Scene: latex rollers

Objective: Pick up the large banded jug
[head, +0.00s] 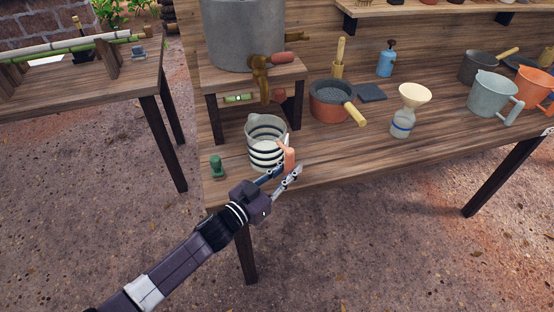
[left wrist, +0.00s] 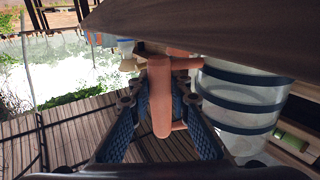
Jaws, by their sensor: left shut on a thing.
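The large banded jug (head: 264,152) is pale with dark bands and an orange handle (head: 290,158). It stands upright near the front left edge of the workbench, and I cannot tell whether its base touches the top. My left gripper (head: 284,172) is at the handle, on the near right side of the jug, with its fingers closed around it. In the left wrist view the handle (left wrist: 160,98) sits between the two blue-padded fingers, and the banded wall of the jug (left wrist: 240,97) is to the right. My right gripper is not in view.
A small green object (head: 216,167) stands left of the jug. Behind are a metal tank (head: 243,35) with a brass tap (head: 260,75) on a raised stand. A pot (head: 332,101), a funnel-topped bottle (head: 404,112) and a grey jug (head: 488,94) are to the right.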

